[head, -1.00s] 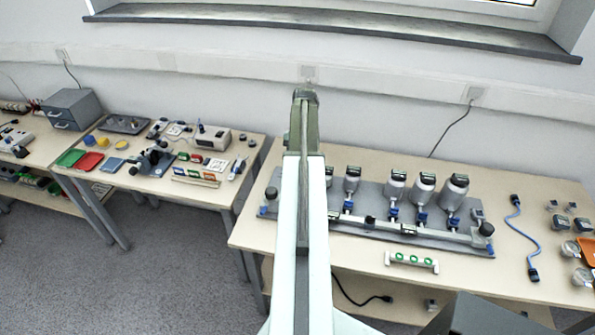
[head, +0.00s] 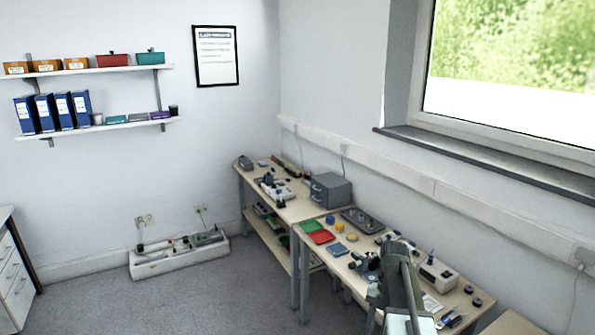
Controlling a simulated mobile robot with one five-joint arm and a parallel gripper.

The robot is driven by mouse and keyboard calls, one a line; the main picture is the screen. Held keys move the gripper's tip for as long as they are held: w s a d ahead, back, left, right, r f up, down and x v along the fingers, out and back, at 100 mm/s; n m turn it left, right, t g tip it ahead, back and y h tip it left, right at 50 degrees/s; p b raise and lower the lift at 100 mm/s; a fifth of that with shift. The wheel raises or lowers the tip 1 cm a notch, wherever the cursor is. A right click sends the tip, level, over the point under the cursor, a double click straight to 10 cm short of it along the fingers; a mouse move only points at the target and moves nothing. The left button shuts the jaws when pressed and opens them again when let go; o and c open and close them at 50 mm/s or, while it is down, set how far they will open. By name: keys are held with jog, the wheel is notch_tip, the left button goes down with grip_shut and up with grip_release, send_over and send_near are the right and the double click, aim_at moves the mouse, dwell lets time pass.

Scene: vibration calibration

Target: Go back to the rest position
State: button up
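My arm (head: 405,295) rises from the bottom edge in the head view, right of the middle. Its upper end stands in front of the near workbench and hides part of the things on it. My gripper's fingers cannot be made out, so its opening and anything in it do not show.
The near bench (head: 338,262) carries a red tray (head: 321,237), a microscope-like device and small parts. A farther bench (head: 296,208) holds a grey drawer box (head: 331,190). A white floor box (head: 180,254) and left drawers (head: 14,275) border open grey floor (head: 215,300).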

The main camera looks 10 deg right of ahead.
jog(key=s+a+f+m+t+h, duration=0.1)
jog(key=a+m+t+h, duration=0.1)
jog(key=a+m, duration=1.8)
jog(key=m+t, duration=0.1)
jog(key=m, duration=0.5)
jog(key=shift+s+a, duration=0.15)
jog(key=shift+a, duration=0.15)
jog(key=c, duration=0.3)
jog(key=shift+d, duration=0.1)
